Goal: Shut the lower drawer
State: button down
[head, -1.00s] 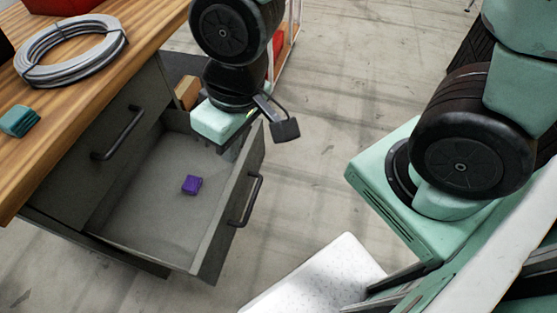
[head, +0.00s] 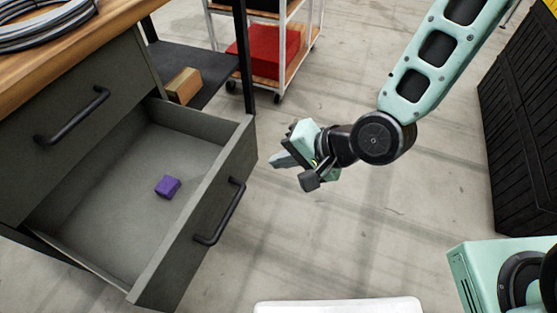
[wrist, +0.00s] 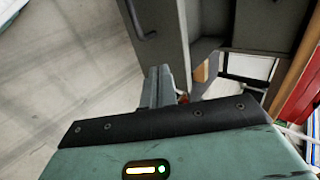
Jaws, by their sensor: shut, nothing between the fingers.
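The lower drawer (head: 190,245) is pulled well out of the grey cabinet. Its front carries a dark bar handle (head: 220,212). A small purple block (head: 168,187) lies on the drawer floor. My gripper (head: 275,160) is shut and empty, outside the drawer and to the right of its front, near the far end. A gap of floor shows between them in the head view. In the wrist view, the shut fingers (wrist: 158,86) point toward the drawer front (wrist: 163,25), with its handle (wrist: 140,24) left of them. The upper drawer (head: 70,130) is shut.
A wooden worktop (head: 60,52) with a cable coil (head: 45,25) tops the cabinet. A cardboard box (head: 184,86) sits on a dark shelf behind the drawer. A cart with a red bin (head: 262,58) stands farther back. A black crate (head: 520,130) is at right; floor between is clear.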

aim_at(228, 164)
jog(key=x, duration=0.3)
jog(key=a+r+b+x, duration=0.1)
jog(key=x, duration=0.3)
jog(key=b+x, duration=0.1)
jog(key=x, duration=0.3)
jog(key=shift+w+a+r, duration=0.25)
jog(key=shift+r, duration=0.1)
jog(key=shift+w+a, duration=0.15)
jog(key=shift+a, duration=0.25)
jog(key=shift+a, duration=0.1)
